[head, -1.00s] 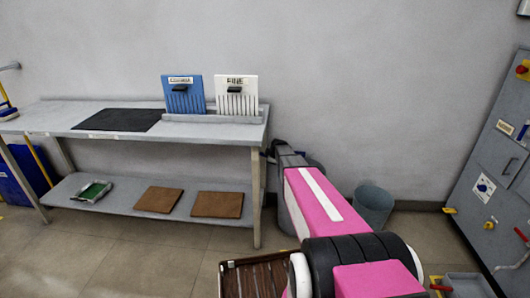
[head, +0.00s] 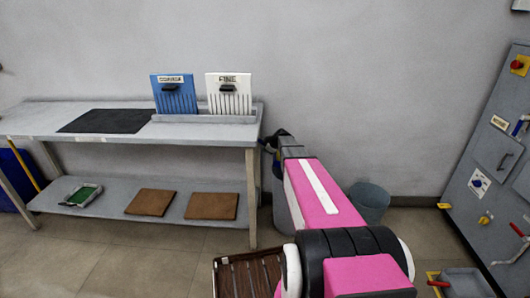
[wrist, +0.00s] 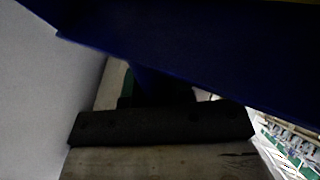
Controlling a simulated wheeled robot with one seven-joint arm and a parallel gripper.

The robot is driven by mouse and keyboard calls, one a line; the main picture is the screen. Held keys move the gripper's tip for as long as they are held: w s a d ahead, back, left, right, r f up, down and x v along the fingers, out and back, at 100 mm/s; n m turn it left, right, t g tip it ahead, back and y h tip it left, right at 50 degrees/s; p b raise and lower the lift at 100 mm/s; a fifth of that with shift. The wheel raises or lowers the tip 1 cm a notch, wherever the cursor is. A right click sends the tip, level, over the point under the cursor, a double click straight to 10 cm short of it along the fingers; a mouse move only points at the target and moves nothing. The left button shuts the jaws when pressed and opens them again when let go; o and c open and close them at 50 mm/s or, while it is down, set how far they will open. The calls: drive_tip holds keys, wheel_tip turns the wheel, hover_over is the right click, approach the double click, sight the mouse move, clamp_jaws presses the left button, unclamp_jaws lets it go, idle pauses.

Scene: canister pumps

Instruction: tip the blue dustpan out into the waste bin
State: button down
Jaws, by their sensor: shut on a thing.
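The blue dustpan (wrist: 200,45) fills the top of the wrist view, dark and close to the lens. My gripper (wrist: 158,98) is shut on its blue handle part, which runs down to the dark jaws. In the head view the arm reaches away toward the wall and hides most of the gripper and dustpan. A grey-blue round bin (head: 370,203) stands on the floor by the wall, right of my arm. Another grey container (head: 281,205) is partly hidden behind my arm, beside the bench leg; I cannot tell which is the waste bin.
A grey bench (head: 200,132) holds blue and white slotted panels and a black mat (head: 105,121). Its lower shelf holds brown boards (head: 212,206) and a tray with green (head: 82,194). A slatted brown crate (head: 245,275) lies in front. A grey control cabinet (head: 490,160) stands right.

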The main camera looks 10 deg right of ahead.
drive_tip(key=shift+s+d+r+m+t+y, duration=0.3)
drive_tip(key=shift+d+r+y, duration=0.35)
drive_tip(key=shift+r, duration=0.65)
drive_tip(key=shift+s+d+r+m+t+y, duration=0.1)
drive_tip(key=shift+d+r+m+t+y, duration=0.4)
drive_tip(key=shift+r, duration=0.8)
drive_tip(key=shift+s+d+r+m+t+y, duration=0.1)
drive_tip(key=shift+s+d+r+t+y, duration=0.1)
drive_tip(key=shift+d+r+y, duration=0.85)
drive_tip(key=s+d+r+m+t+y, duration=0.3)
drive_tip(key=d+r, duration=0.3)
drive_tip(key=d, duration=0.5)
drive_tip(key=shift+s+m+t+y, duration=0.15)
drive_tip(key=shift+m+t+y, duration=0.25)
drive_tip(key=shift+t+y, duration=0.2)
drive_tip(key=shift+d, duration=0.1)
